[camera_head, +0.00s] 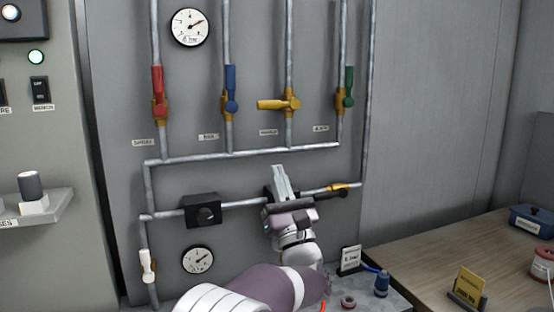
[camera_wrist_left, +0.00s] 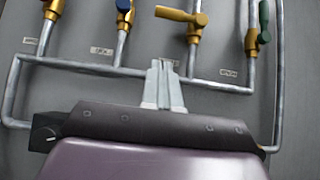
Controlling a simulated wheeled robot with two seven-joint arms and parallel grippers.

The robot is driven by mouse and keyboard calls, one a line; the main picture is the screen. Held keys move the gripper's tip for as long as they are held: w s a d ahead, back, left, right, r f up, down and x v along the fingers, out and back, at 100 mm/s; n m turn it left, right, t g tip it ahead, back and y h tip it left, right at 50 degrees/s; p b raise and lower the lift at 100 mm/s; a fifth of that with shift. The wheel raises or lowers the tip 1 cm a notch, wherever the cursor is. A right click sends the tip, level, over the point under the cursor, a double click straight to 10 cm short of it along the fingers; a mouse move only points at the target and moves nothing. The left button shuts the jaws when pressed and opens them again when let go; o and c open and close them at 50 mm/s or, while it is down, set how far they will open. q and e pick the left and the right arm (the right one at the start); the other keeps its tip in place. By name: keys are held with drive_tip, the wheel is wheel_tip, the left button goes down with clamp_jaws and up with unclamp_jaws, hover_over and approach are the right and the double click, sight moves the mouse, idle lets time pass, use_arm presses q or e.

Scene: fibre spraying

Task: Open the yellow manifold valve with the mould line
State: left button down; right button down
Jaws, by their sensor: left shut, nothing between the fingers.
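The yellow manifold valve (camera_head: 290,103) is third from the left in the upper row. Its yellow handle (camera_head: 270,105) points sideways to the left, across its vertical pipe. It also shows at the top of the left wrist view (camera_wrist_left: 190,20). The label below it (camera_head: 268,132) is too small to read surely. My left gripper (camera_head: 279,172) is shut and empty, pointing up, below the valve and apart from it. In the left wrist view its closed fingers (camera_wrist_left: 162,75) overlap the manifold pipe. My right gripper is in neither view.
Red (camera_head: 158,80), blue (camera_head: 231,78) and green (camera_head: 349,84) handles stand upright along their pipes on either side. A black regulator box (camera_head: 202,210) and two gauges, upper (camera_head: 189,27) and lower (camera_head: 198,261), are on the panel. A wooden table (camera_head: 423,246) is at right.

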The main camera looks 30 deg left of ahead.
sight(279, 104)
use_arm(q)
drive_tip(key=w+a+r+p, duration=0.3)
drive_tip(key=a+r+p, duration=0.1)
drive_tip(key=r, duration=0.5)
drive_tip(key=shift+w+a+r, duration=0.15)
drive_tip(key=shift+w+r, duration=0.15)
drive_tip(key=shift+r, duration=0.05)
